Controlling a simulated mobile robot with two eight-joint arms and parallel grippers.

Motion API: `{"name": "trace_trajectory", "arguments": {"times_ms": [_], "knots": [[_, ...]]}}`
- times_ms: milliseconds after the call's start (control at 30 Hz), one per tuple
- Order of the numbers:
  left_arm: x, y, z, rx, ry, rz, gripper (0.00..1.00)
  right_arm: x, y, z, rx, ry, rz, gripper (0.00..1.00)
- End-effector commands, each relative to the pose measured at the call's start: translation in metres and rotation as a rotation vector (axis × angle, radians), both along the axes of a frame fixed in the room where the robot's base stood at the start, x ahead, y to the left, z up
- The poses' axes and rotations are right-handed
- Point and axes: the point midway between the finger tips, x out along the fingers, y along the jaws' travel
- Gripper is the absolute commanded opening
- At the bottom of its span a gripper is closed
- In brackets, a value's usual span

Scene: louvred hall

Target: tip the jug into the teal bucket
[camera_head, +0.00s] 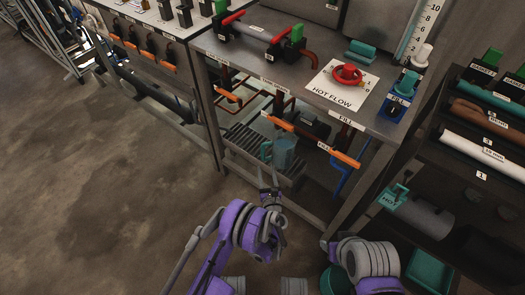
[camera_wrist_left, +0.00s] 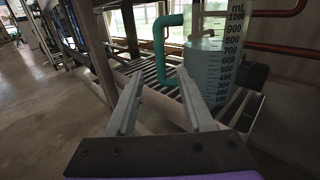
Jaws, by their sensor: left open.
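The jug (camera_head: 285,154) is a clear, graduated vessel with bluish contents and a teal handle, standing upright on the slatted rack under the bench. In the left wrist view the jug (camera_wrist_left: 214,72) is close, with its mL scale facing me and its handle on the left. My left gripper (camera_wrist_left: 160,76) is open and empty, its fingertips pointing at the handle from short of it. In the head view my left gripper (camera_head: 268,180) is just below the jug. A round teal container (camera_head: 336,281), apparently the bucket, is at the bottom, partly hidden by my right arm. My right gripper is out of view.
The slatted rack (camera_head: 246,142) lies under a metal bench (camera_head: 228,44) with a red hot flow valve wheel (camera_head: 347,74). Bench legs and orange handles surround the opening. A dark shelf with rolls (camera_head: 480,118) and a teal tray (camera_head: 430,268) are right. Floor at left is clear.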

Motion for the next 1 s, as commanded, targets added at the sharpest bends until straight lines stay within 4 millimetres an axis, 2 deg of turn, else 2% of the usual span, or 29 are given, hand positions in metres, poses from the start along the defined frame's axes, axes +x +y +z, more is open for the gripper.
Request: {"name": "trace_trajectory", "arguments": {"times_ms": [367, 600, 800, 1000], "knots": [[0.048, 0.009, 0.001, 0.005, 0.0, 0.0, 0.53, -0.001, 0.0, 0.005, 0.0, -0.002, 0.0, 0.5], [0.078, 0.013, -0.001, 0.005, 0.002, -0.001, 0.53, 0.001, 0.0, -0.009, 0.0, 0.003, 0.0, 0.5], [0.091, 0.015, 0.0, 0.005, 0.001, -0.001, 0.53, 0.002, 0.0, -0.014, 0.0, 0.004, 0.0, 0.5], [0.094, 0.015, 0.001, 0.005, 0.001, -0.002, 0.53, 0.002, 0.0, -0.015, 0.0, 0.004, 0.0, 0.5]]}}
